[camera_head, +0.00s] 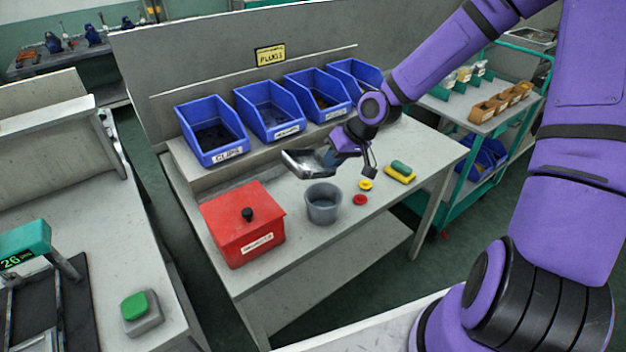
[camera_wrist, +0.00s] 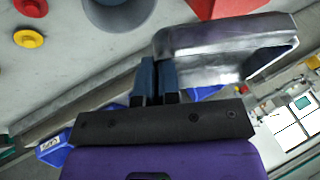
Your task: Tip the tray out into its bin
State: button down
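My gripper (camera_head: 333,157) is shut on one end of a shiny metal tray (camera_head: 304,163) and holds it above the bench, in front of the blue bins. In the wrist view my gripper's fingers (camera_wrist: 157,82) close on the tray's (camera_wrist: 215,42) edge. The tray looks tilted; its contents cannot be made out. Blue bins stand in a row on the raised shelf: the leftmost, labelled CLIPS (camera_head: 212,132), a second bin (camera_head: 268,110), a third bin (camera_head: 318,95) and a far-right bin (camera_head: 354,76) partly behind my arm. The labels other than CLIPS are hard to read.
A yellow PLUGS sign (camera_head: 270,56) hangs on the panel behind the bins. A red lidded box (camera_head: 242,225), a grey cup (camera_head: 323,204), a yellow cap (camera_head: 366,185), a red cap (camera_head: 360,200) and a yellow-green sponge (camera_head: 400,171) occupy the bench (camera_head: 300,250). A teal cart (camera_head: 475,185) stands right.

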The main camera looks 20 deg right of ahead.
jog(key=shift+r+h, duration=0.55)
jog(key=shift+h, duration=0.35)
jog(key=shift+r+n+t+h, duration=0.3)
jog(key=shift+t+h, duration=0.1)
jog(key=shift+h, duration=0.3)
jog(key=shift+r+h, duration=0.3)
jog(key=shift+h, duration=0.1)
jog(key=shift+d, duration=0.1)
